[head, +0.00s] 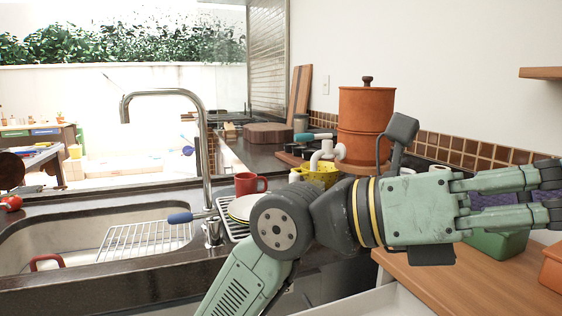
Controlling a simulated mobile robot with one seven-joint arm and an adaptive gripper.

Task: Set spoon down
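My gripper (550,192) reaches to the right edge of the head view, above the wooden counter. Its two green fingers lie one above the other with a gap between them, and their tips are at or near the picture's edge. I see nothing held between them. I cannot make out a spoon anywhere; it may be hidden behind my arm or outside the picture.
A green container (495,243) is behind and below my fingers, with something purple (492,199) above it. An orange box (551,268) stands at the right edge. The wooden counter (450,280) is bare in front. A sink rack (145,240) and red mug (248,184) are left.

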